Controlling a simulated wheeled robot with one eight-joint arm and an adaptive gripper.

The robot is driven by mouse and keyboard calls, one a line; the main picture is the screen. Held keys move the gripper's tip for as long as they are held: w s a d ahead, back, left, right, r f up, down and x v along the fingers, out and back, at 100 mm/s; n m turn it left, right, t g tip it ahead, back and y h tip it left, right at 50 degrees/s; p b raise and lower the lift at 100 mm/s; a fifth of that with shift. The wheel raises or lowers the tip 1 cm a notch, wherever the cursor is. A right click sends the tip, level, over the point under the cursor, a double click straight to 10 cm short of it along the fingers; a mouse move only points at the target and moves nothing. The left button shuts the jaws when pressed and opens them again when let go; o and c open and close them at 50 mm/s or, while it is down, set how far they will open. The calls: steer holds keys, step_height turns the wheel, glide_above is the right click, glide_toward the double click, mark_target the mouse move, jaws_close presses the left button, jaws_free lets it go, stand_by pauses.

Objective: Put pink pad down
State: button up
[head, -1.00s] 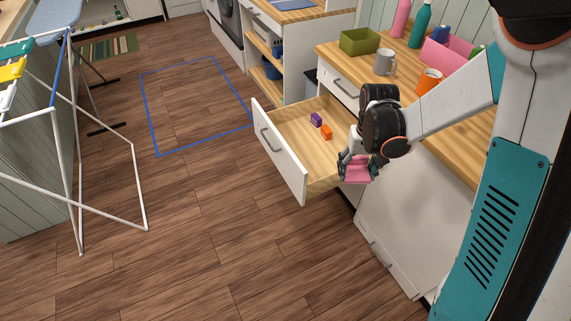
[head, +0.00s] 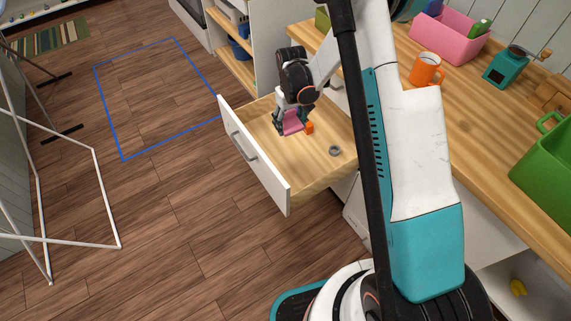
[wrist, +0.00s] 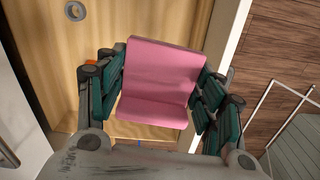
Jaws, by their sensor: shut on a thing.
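The pink pad (wrist: 160,80) is between the two fingers of my gripper (wrist: 160,92) in the wrist view, with a finger against each side. In the head view the pink pad (head: 292,122) shows below my gripper (head: 293,125), inside the open drawer (head: 309,171). It is low over the drawer's wooden bottom; I cannot tell whether it touches it. My gripper is shut on the pad. My wrist hides part of the pad and the back of the drawer.
An orange block (head: 308,127) lies in the drawer close to the pad's right. A round grey ring (head: 335,150) lies nearer the drawer's right side. The drawer's front part is bare. The counter (head: 470,110) stands to the right.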

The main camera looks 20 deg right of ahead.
steer(key=n+b, duration=0.1)
steer(key=b, duration=0.1)
glide_above(286, 164)
step_height(286, 164, down, 10)
steer(key=r, duration=0.1)
step_height(286, 164, down, 21)
steer(key=b, duration=0.6)
steer(key=shift+w+r, duration=0.15)
steer(key=shift+r, duration=0.05)
steer(key=shift+f, duration=0.5)
steer(key=shift+c, duration=0.2)
steer(key=o, duration=0.9)
steer(key=shift+s, duration=0.2)
steer(key=shift+c, duration=0.2)
steer(key=shift+o, duration=1.4)
steer(key=shift+w+f, duration=0.15)
steer(key=shift+f, duration=0.15)
steer(key=shift+r, duration=0.1)
steer(key=shift+r, duration=0.1)
